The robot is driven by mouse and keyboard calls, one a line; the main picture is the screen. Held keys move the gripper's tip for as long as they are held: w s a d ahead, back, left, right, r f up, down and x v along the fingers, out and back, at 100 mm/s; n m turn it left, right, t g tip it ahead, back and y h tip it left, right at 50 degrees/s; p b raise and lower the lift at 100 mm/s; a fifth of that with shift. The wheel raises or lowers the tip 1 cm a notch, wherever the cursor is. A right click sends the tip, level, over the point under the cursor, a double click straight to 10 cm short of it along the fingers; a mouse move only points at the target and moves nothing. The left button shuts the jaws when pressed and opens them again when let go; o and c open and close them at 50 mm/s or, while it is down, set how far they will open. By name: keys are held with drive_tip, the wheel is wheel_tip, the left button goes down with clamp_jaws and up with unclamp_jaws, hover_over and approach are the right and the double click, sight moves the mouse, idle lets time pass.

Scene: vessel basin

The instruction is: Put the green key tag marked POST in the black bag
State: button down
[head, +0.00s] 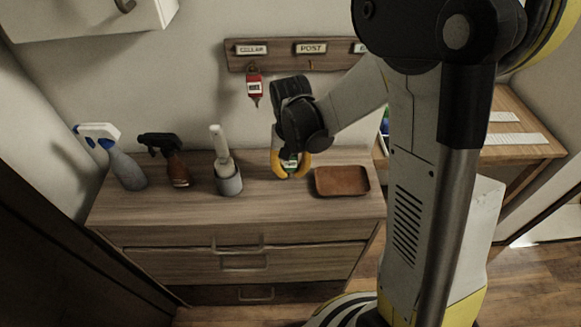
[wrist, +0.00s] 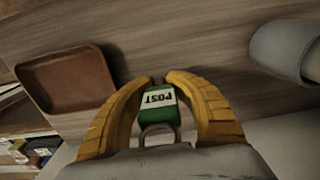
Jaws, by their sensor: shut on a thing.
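The green key tag marked POST (wrist: 160,103) is between the yellow fingers of my gripper (wrist: 160,78) in the wrist view, with its metal ring toward the palm. My gripper is shut on it. In the head view my gripper (head: 291,174) points down above the dresser top, just left of the brown tray, and a bit of the green tag (head: 290,165) shows between its fingers. I cannot make out the black bag in either view.
The brown tray (head: 342,181) lies on the dresser (head: 200,210). A brush in a grey holder (head: 229,180) and two spray bottles (head: 172,160) stand to the left. A red tag (head: 254,86) hangs from the wall rack (head: 285,61). A wooden table (head: 520,135) stands right.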

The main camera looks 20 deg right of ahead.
sight(295, 169)
drive_tip(key=shift+r, duration=0.45)
drive_tip(key=r, duration=0.1)
drive_tip(key=r+p, duration=0.1)
drive_tip(key=d+r+p, duration=0.1)
drive_tip(key=r, duration=0.1)
drive_tip(key=shift+s, duration=0.25)
drive_tip(key=s+d+r+p, duration=0.2)
drive_tip(key=s+d+r, duration=0.2)
drive_tip(key=d, duration=0.5)
drive_tip(key=shift+s+d+r, duration=0.2)
drive_tip(key=shift+d+r, duration=0.15)
drive_tip(key=shift+r, duration=0.65)
